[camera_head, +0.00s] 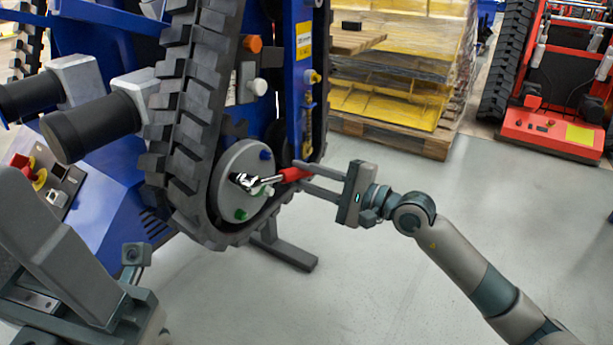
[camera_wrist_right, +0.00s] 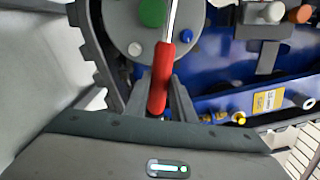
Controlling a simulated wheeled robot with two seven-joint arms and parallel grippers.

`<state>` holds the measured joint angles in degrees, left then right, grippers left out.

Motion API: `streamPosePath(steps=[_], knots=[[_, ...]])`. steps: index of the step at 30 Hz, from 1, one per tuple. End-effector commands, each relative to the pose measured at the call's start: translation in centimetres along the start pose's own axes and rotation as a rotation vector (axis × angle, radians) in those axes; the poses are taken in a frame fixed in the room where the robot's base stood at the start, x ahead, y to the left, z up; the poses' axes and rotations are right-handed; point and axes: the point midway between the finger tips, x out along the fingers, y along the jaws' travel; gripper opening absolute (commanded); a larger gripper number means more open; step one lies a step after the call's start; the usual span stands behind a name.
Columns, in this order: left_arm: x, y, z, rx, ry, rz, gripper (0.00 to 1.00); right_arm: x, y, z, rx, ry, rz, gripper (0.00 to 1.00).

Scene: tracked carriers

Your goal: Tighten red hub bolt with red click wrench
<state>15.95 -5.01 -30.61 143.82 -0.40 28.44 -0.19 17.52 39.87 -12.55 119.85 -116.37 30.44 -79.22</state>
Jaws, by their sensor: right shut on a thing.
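The red click wrench (camera_head: 291,174) has a red handle and a shiny metal shaft and head. My right gripper (camera_head: 288,176) is shut on the red handle, which also shows between its fingers in the right wrist view (camera_wrist_right: 162,78). The wrench head lies at the face of the round grey hub (camera_head: 226,193) inside the black track. A green bolt (camera_head: 240,214) and a blue bolt (camera_head: 265,155) show on the hub. No red bolt is visible; I cannot tell what is under the wrench head. Part of my left arm fills the lower left; its fingers cannot be made out.
The blue tracked carrier (camera_head: 130,205) stands close around the hub, with its black track (camera_head: 185,120) beside it. An orange knob (camera_head: 253,44) sits above. Pallets (camera_head: 395,130) and a red carrier (camera_head: 550,130) stand behind. The grey floor at right is clear.

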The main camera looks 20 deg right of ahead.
Motion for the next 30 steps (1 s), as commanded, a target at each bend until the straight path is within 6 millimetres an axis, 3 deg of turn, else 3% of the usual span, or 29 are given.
streamPosePath(steps=[18,19,21,30], knots=[[-0.03,0.0,0.0,0.0,0.0,0.0,0.57,0.01,-0.13,0.04,0.0,-0.001,-0.003,0.0],[-0.03,0.0,0.0,0.0,0.0,0.0,0.57,0.01,-0.13,0.04,0.0,-0.001,-0.003,0.18],[-0.03,0.0,0.0,0.0,0.0,0.0,0.57,0.01,-0.14,0.05,0.0,-0.001,-0.003,0.01],[0.11,-0.01,0.02,0.0,0.0,0.0,0.57,0.01,0.18,0.07,0.02,-0.001,-0.003,0.0]])
